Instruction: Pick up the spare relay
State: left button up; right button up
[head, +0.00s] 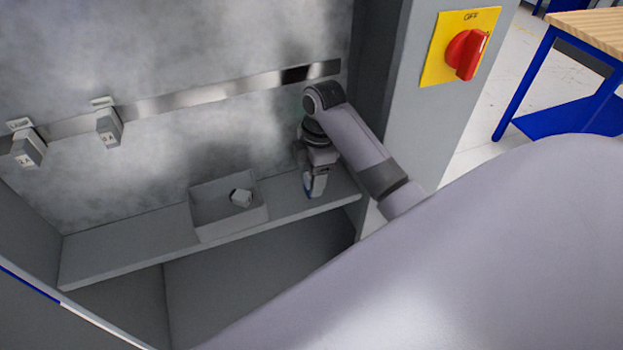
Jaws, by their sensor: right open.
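My left gripper is out of view.
A metal rail (200,98) crosses the back panel and carries two relays (108,127) (27,150) at left. The cabinet's right wall bears a red rotary switch (466,54) on a yellow plate. The shelf (125,250) left of the bin is clear.

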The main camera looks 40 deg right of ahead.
jog(key=shift+f, duration=0.1)
jog(key=shift+c, duration=0.3)
grip_shut()
